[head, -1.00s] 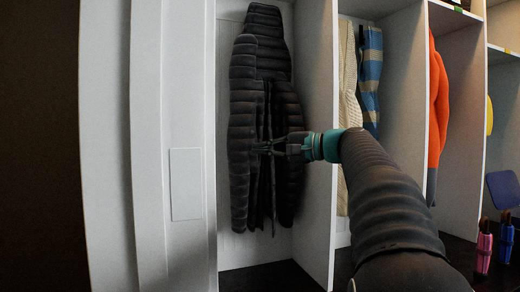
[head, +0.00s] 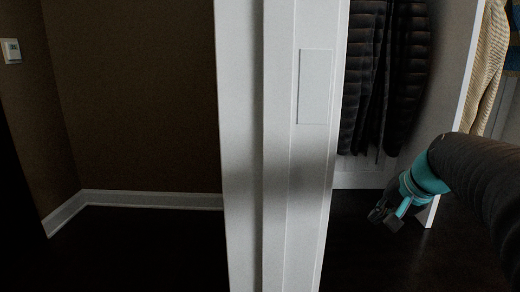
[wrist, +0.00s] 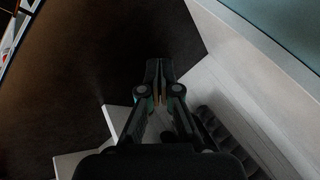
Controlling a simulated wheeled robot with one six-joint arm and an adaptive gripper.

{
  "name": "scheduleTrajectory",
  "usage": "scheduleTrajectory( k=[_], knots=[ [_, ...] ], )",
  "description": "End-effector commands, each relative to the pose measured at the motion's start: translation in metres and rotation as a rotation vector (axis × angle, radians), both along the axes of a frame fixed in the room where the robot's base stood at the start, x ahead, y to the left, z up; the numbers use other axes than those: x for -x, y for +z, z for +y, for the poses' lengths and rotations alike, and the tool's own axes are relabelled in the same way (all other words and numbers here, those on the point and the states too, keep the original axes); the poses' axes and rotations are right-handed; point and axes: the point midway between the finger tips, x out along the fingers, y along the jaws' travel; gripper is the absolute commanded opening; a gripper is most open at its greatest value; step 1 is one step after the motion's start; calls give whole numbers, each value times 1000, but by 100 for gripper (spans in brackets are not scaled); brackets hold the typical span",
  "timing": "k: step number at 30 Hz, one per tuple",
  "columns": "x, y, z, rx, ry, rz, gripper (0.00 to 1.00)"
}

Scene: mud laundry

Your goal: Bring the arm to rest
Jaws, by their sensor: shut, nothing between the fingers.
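My gripper (head: 385,217) is at the lower right of the head view, tilted downward, with dark fingers and a teal wrist. It is shut and empty. It hangs over the dark floor in front of the cubby, below the black puffer jacket (head: 385,75) and apart from it. In the wrist view the gripper (wrist: 158,66) points at the dark floor, its fingers together. A dark ribbed piece of the jacket (wrist: 222,135) shows at the lower right of that view.
A white post (head: 278,150) stands left of my gripper. A white cubby divider (head: 462,105) is close to my wrist. A striped garment (head: 488,50) hangs at the far right. Open dark floor (head: 150,250) lies left of the post, before a brown wall (head: 140,100).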

Motion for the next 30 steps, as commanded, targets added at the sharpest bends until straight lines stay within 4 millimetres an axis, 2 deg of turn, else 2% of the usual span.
scheduleTrajectory(
  k=[1,3,9,12,15,18,22,30],
  knots=[
    [24,-15,13,66,45,27,0],
    [54,-36,25,159,106,62,0],
    [133,-82,53,387,291,110,0],
    [166,-99,66,467,374,108,0],
    [188,-107,79,509,439,86,0],
    [198,-103,92,522,478,38,0],
    [201,-92,104,533,512,-14,0],
    [201,-92,107,532,523,-17,0]
  ],
)
